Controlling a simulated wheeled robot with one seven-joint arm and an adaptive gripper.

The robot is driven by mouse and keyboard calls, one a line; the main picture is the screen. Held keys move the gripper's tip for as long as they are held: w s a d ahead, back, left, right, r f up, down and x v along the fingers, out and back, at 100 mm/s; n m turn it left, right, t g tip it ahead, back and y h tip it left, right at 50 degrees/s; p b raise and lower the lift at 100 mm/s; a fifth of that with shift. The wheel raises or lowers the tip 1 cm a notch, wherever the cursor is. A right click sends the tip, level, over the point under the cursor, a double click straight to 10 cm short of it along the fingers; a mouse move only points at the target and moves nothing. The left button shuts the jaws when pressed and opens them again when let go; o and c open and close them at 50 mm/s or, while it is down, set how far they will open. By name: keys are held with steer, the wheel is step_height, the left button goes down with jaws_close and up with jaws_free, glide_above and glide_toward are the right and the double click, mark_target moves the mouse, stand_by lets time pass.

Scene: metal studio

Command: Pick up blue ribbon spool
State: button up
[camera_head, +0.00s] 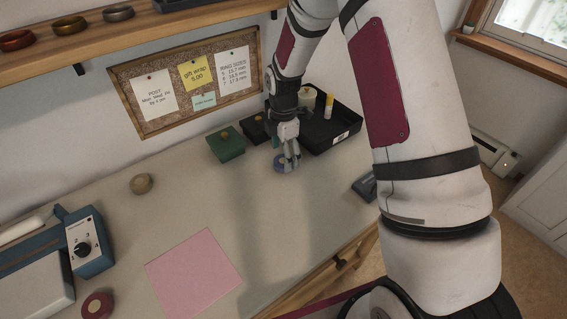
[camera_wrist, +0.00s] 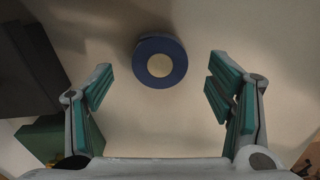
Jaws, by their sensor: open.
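The blue ribbon spool (camera_head: 281,164) is a small round roll with a pale centre, lying on the worktable below the corkboard. In the wrist view the spool (camera_wrist: 160,61) lies flat, ahead of the fingertips and roughly midway between them. My gripper (camera_head: 288,160) is just above and beside the spool in the head view and partly overlaps it. In the wrist view my gripper (camera_wrist: 158,88) has its green-padded fingers spread wide, with nothing between the pads. Whether a finger touches the spool cannot be told.
A green box (camera_head: 226,144) and a black tray (camera_head: 333,138) with several items stand close by the gripper. A tan spool (camera_head: 141,184), a red spool (camera_head: 97,305), a pink sheet (camera_head: 194,272) and a blue device (camera_head: 86,243) are further left. The table's middle is clear.

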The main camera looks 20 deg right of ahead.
mark_target(283, 163)
steer(key=shift+d+f, duration=0.1)
steer(key=shift+f, duration=1.3)
steer(key=c, duration=1.1)
steer(key=shift+c, duration=0.2)
steer(key=shift+r, duration=0.15)
